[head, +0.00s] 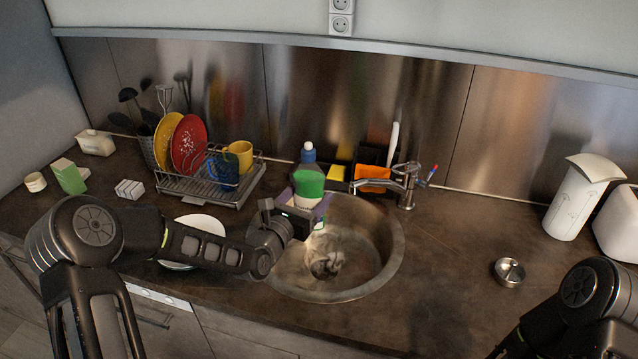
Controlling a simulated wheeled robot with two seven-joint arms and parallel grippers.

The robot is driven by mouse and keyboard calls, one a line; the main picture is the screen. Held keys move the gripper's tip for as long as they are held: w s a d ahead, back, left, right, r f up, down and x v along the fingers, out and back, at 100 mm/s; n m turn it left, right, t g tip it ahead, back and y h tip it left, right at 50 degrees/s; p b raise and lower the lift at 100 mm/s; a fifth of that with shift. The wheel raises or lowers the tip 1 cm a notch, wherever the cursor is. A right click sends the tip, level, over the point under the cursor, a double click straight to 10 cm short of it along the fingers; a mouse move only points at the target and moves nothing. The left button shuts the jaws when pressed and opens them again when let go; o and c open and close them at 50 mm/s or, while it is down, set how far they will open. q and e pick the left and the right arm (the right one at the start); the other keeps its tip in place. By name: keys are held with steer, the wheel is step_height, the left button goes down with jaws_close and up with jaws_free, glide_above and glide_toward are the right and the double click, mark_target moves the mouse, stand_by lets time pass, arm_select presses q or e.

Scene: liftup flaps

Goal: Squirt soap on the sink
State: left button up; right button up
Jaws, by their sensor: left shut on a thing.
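The soap bottle (309,183), with a bright green body, shows in the head view at the back left rim of the sink. A blue top (308,152) shows directly above the green; I cannot tell whether it belongs to the same bottle. My left gripper (306,216) is shut on the soap bottle and hides part of its lower portion. A small pale and green part shows just below the fingers, over the bowl. The round metal sink (375,272) lies below the gripper, with its drain in the middle. My right arm is at the lower right; its gripper is out of view.
The faucet (405,182) stands at the sink's back right, near an orange holder (372,178). A dish rack (208,187) with plates and mugs is at the left. A white plate (200,224) lies under my left arm. A metal lid (509,271) is at the right.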

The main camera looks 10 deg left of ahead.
arm_select(q)
steer(key=shift+r, duration=0.1)
steer(key=shift+a, duration=0.1)
steer(key=shift+w+a+f+m, duration=0.2)
steer(key=shift+a+f+m, duration=0.1)
steer(key=shift+a+m, duration=0.45)
steer(key=w+a+f+m+b, duration=0.1)
steer(key=a+f+m+b, duration=0.1)
steer(key=a+m+b, duration=0.4)
steer(key=w+a+f+m+t+b, duration=0.1)
steer(key=a+m+b, duration=0.5)
steer(key=m, duration=0.8)
steer(key=shift+w+f+y+b, duration=0.45)
steer(key=shift+w+f, duration=0.1)
steer(key=shift+f, duration=0.2)
